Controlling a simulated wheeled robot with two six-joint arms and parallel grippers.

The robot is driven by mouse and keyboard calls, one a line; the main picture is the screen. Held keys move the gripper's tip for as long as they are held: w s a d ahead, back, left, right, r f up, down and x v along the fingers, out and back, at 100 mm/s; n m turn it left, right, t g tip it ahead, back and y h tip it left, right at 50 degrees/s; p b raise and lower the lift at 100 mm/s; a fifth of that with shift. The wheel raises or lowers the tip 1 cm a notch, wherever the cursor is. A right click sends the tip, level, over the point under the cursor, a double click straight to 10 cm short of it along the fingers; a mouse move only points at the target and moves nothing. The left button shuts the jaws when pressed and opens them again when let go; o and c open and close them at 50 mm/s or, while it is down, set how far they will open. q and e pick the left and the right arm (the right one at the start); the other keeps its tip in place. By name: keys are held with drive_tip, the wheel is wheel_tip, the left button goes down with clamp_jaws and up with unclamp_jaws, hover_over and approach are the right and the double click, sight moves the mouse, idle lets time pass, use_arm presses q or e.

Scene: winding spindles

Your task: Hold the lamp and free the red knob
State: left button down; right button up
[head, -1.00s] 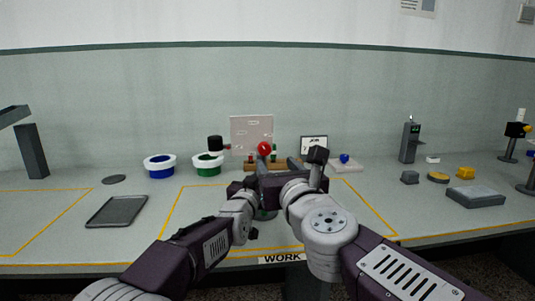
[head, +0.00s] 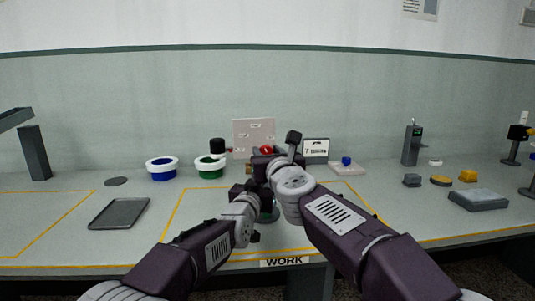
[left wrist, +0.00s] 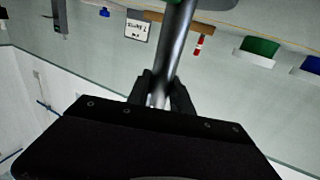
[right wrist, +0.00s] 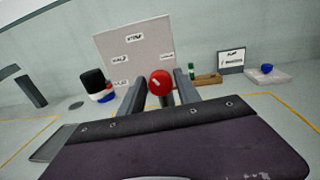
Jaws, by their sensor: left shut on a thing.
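The red knob (head: 266,150) shows near the middle of the head view, partly covered by my right gripper. In the right wrist view the red knob (right wrist: 160,82) sits between the two fingers of my right gripper (right wrist: 159,76), which is open with a gap on each side. In the left wrist view my left gripper (left wrist: 163,84) is shut on the grey metal post of the lamp (left wrist: 177,45). The lamp's black head (head: 217,146) appears left of the knob; its link to the post is hidden. A green round base (head: 268,215) shows partly below my grippers.
A blue-and-white bowl (head: 162,168) and a green-and-white bowl (head: 209,166) stand left. A grey tray (head: 119,213) lies front left. A pale board (head: 254,136) and small sign (head: 315,149) stand behind. Blocks and a grey pad (head: 478,199) lie right.

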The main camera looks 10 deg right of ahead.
use_arm(q)
drive_tip(key=shift+f, duration=0.4)
use_arm(e)
clamp_jaws()
